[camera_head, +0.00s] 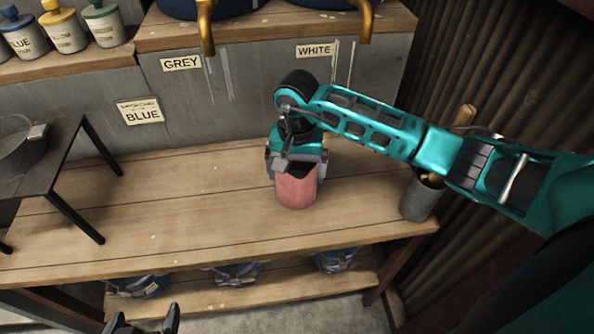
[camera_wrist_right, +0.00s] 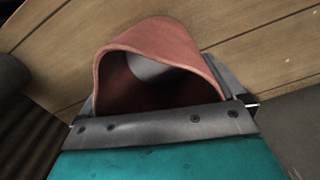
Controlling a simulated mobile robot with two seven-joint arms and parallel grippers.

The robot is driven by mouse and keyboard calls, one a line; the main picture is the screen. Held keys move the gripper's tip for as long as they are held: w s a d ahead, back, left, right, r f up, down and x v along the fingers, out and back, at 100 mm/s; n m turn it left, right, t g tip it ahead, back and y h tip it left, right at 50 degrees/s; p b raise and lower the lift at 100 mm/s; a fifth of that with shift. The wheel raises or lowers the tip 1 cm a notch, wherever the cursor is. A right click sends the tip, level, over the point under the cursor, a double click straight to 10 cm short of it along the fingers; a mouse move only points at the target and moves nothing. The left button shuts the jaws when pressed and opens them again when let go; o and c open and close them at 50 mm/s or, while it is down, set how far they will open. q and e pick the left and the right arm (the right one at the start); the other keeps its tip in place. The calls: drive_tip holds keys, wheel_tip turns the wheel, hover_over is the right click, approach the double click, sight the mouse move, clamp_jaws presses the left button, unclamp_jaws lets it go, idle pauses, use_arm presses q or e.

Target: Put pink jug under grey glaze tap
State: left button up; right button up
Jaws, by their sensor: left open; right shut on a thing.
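The pink jug (camera_head: 297,190) stands upright at the wooden bench top, right of the middle in the head view. My right gripper (camera_head: 297,165) is shut on the jug from above, at its rim. The right wrist view shows the jug (camera_wrist_right: 160,45) close up, its open mouth dark inside. I cannot tell whether its base touches the bench. The grey glaze tap (camera_head: 206,30) is the brass spout above the GREY label (camera_head: 181,63), up and left of the jug. My left gripper (camera_head: 143,322) is open and empty at the bottom edge, left of the middle.
Another brass tap (camera_head: 366,20) hangs near the WHITE label (camera_head: 315,50). A dark metal stand (camera_head: 62,165) is on the bench at left. A grey cup (camera_head: 421,198) with tools stands at right. The bench (camera_head: 180,200) between stand and jug is clear.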

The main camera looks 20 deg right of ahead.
drive_tip(key=o, duration=0.9)
drive_tip(key=shift+f, duration=0.1)
